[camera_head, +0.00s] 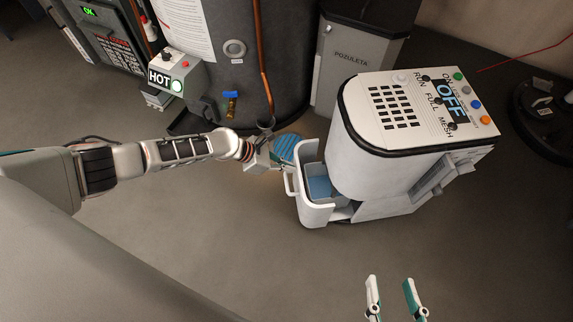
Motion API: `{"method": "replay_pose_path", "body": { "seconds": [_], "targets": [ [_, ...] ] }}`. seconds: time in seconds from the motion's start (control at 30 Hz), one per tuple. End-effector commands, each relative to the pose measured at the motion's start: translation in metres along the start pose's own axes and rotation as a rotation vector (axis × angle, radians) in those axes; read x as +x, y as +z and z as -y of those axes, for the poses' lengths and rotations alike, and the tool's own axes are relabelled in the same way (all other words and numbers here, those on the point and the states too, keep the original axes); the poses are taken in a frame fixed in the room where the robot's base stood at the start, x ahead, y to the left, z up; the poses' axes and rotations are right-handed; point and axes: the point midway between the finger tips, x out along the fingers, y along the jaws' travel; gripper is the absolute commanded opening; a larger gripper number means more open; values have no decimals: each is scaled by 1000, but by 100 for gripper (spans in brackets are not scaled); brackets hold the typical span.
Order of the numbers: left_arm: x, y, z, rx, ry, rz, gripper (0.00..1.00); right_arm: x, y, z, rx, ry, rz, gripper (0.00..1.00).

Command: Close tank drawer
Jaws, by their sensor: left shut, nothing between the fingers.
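The tank drawer (315,213) is a white bin with a blue inside, pulled out from the lower front of the white rounded machine (375,165). A white handle (290,183) stands out on its left side. My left gripper (280,164) is just left of the drawer, close to the handle's upper end. Its fingers are small and partly hidden here; they look shut and empty, and I cannot tell if they touch the drawer. My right gripper (390,281) is at the bottom edge, fingers apart and empty, over the floor below the machine.
A dark cylindrical tank (215,75) with copper pipes stands behind my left arm. A blue ribbed round thing (286,148) lies behind the drawer. A grey cabinet (350,65) stands behind the machine. The floor (230,250) in front is clear.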

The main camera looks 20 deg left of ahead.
Motion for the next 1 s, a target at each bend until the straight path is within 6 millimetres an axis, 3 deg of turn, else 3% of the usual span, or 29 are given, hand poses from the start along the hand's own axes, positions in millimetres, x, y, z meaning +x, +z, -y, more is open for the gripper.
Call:
{"method": "replay_pose_path", "body": {
  "seconds": [0.5,1.0],
  "targets": [
    [49,48,1,-2,-1,1,0,0,2,0,2,1,4,40],
    [50,50,1,0,0,0,0,0,-1,1,6,-1,-2,40]
  ]
}}
